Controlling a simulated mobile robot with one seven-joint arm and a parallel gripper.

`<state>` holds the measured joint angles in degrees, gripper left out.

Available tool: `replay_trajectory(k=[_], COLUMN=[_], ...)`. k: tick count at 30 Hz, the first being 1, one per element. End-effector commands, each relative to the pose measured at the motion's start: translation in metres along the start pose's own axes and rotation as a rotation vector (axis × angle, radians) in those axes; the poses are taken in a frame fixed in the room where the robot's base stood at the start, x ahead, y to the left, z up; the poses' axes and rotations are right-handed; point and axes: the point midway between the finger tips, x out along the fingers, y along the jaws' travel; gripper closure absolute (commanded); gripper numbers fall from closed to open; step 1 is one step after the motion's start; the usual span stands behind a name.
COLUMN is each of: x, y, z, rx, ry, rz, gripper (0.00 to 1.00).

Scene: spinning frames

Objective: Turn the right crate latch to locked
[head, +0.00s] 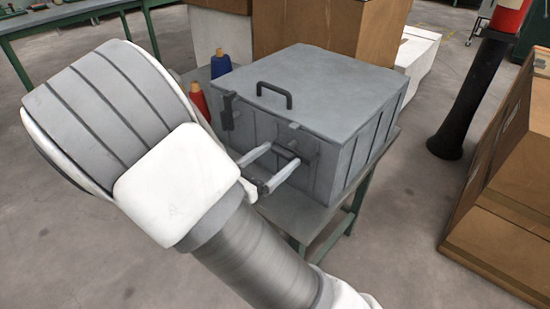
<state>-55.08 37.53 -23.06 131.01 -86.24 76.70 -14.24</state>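The grey crate (330,95) stands on a small table with its lid down and a dark handle on top. Its left latch (228,110) is a dark piece standing upright near the front left corner. The right latch (287,152) is a dark bar on the front face, partly hidden by my fingers. My gripper (284,154) is at the crate's front, its two pale fingers apart and pointing at the right latch. The dark bar shows between the fingertips; I cannot tell whether they touch it. My arm hides part of the crate's lower front left.
The table (300,222) has a green frame and a narrow bare edge before the crate. Blue (221,64) and red (199,100) spools stand left of the crate. Cardboard boxes (325,30) rise behind it. A black post (470,100) and brown boxes (510,200) stand right, across open floor.

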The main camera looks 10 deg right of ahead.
Motion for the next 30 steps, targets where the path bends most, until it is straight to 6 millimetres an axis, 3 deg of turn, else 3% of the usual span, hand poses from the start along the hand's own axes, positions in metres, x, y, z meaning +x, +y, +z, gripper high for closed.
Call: replay_trajectory(k=[2, 15, 30], x=[-0.0002, -0.0004, -0.0006], y=[0.0001, 0.0, -0.0002], z=[0.0, -0.0002, 0.0037], rx=[0.0, 0.0, -0.066], ry=[0.0, 0.0, 0.0], rz=[0.0, 0.0, 0.0], gripper=[0.22, 1.0, 1.0])
